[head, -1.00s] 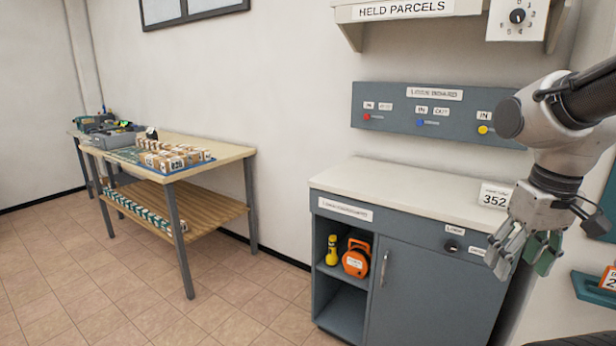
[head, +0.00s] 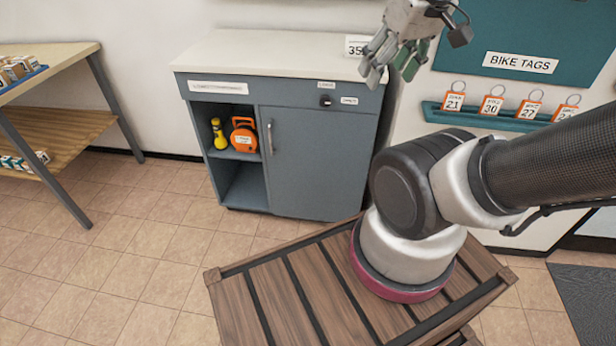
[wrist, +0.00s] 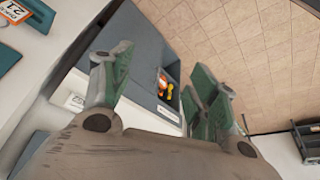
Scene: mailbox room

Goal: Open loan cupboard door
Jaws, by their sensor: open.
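The loan cupboard (head: 225,128) is grey with a white top and stands against the wall. Its right-hand door (head: 318,165) is shut and has a vertical silver handle (head: 270,137) near its left edge. A dark knob (head: 325,101) sits between two small labels above the door. The open left bay holds a yellow torch (head: 218,134) and an orange case (head: 243,138). My gripper (head: 375,68) is open and empty, at the cupboard's upper right corner, apart from the handle. In the wrist view its green-padded fingers (wrist: 158,95) are spread, with the cupboard beyond them.
My slatted wooden base lies in front of the cupboard. A parcel table (head: 75,60) stands to the left. A teal rail (head: 480,117) with several orange tags is on the right wall. A number card (head: 355,45) stands on the cupboard top. The tiled floor between is clear.

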